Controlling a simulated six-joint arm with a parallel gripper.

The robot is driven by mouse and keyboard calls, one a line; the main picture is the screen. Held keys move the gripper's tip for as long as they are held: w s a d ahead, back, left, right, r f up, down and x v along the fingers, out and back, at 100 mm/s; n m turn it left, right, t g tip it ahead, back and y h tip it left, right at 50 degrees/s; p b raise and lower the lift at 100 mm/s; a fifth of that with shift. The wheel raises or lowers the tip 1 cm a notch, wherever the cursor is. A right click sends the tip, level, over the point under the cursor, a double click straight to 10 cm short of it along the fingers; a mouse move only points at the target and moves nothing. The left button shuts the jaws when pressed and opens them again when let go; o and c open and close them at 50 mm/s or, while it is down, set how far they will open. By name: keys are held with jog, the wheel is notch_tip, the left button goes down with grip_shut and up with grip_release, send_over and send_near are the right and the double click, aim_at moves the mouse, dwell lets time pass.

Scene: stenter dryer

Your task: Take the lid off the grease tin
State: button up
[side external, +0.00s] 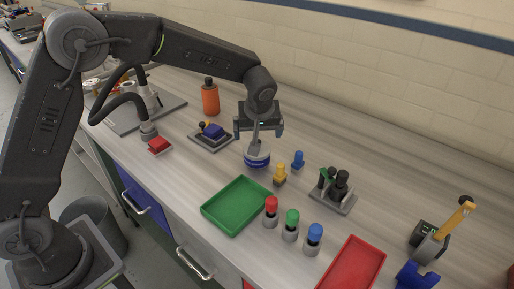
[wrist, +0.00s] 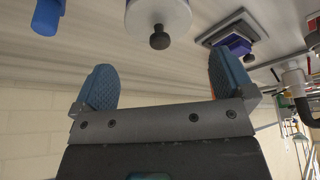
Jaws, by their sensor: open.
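The grease tin (side external: 257,160) is a small round tin with a blue band and a pale top, standing on the bench below my gripper (side external: 258,130). In the wrist view the tin (wrist: 172,12) is cut off by the top edge. A dark round knob (wrist: 159,40) on its lid points toward my gripper. My gripper (wrist: 162,78) is open, with its two blue-grey fingers spread and nothing between them. The knob lies beyond the fingertips, roughly between them across the picture. In the side view the lid is partly hidden.
A blue peg (side external: 298,160) and a yellow piece (side external: 279,174) stand close right of the tin. A green tray (side external: 222,222) lies in front. A dark plate with a blue block (side external: 212,132) is to the left, an orange bottle (side external: 210,97) behind it.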

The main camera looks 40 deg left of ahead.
aim_at(265, 150)
jog(key=shift+x, duration=2.7)
jog(key=shift+s+d, duration=0.1)
jog(key=shift+s, duration=0.05)
jog(key=shift+c, duration=0.5)
jog(key=c, duration=0.7)
jog(key=shift+r, duration=0.1)
